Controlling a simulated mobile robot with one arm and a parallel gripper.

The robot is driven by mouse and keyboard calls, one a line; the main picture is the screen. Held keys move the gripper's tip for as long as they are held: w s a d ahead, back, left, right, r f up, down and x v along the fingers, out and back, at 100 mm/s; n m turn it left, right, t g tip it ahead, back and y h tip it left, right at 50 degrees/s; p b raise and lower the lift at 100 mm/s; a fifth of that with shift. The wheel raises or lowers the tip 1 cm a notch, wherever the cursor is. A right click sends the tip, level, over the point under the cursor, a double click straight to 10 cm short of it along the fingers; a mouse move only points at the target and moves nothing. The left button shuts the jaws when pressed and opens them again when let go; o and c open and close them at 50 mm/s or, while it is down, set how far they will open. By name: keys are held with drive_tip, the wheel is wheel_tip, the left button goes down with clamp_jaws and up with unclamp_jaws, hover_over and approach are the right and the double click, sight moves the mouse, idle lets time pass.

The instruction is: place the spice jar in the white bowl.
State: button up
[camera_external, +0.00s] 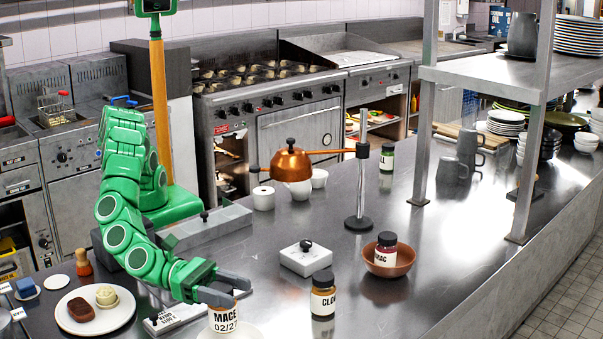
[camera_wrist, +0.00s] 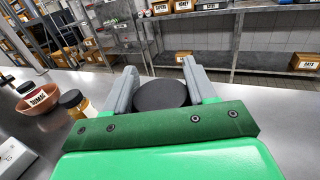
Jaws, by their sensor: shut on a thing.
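My gripper (camera_external: 232,290) is shut on a spice jar (camera_external: 222,318) labelled MACE, near the front of the steel counter. The jar's black lid (camera_wrist: 160,95) shows between the fingers in the wrist view. The jar looks upright, at or just above a white plate (camera_external: 252,333); I cannot tell if they touch. Several small white bowls stand mid-counter, well away: a left one (camera_external: 263,198), one under a copper pan (camera_external: 299,190), and a right one (camera_external: 318,178). I cannot tell which is the task's bowl.
A clove jar (camera_external: 323,300), a brown bowl (camera_external: 400,268) holding a sumac jar (camera_external: 386,248), and a white block (camera_external: 306,259) stand to the right. A plate (camera_external: 118,314) with food is at left.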

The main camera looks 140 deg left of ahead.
sight(228, 322)
drive_tip(key=shift+w+d+f, duration=0.2)
drive_tip(key=shift+w+f, duration=0.5)
drive_tip(key=shift+f, duration=0.15)
drive_tip(key=shift+w+d+f, duration=0.15)
drive_tip(key=shift+w+f, duration=0.5)
drive_tip(key=shift+f, duration=1.7)
drive_tip(key=shift+f, duration=0.1)
drive_tip(key=o, duration=1.2)
drive_tip(key=shift+s+d, duration=0.3)
drive_tip(key=shift+s, duration=0.35)
drive_tip(key=v, duration=1)
drive_tip(key=shift+s+d, duration=0.1)
drive_tip(key=shift+s, duration=0.2)
drive_tip(key=shift+o, duration=0.2)
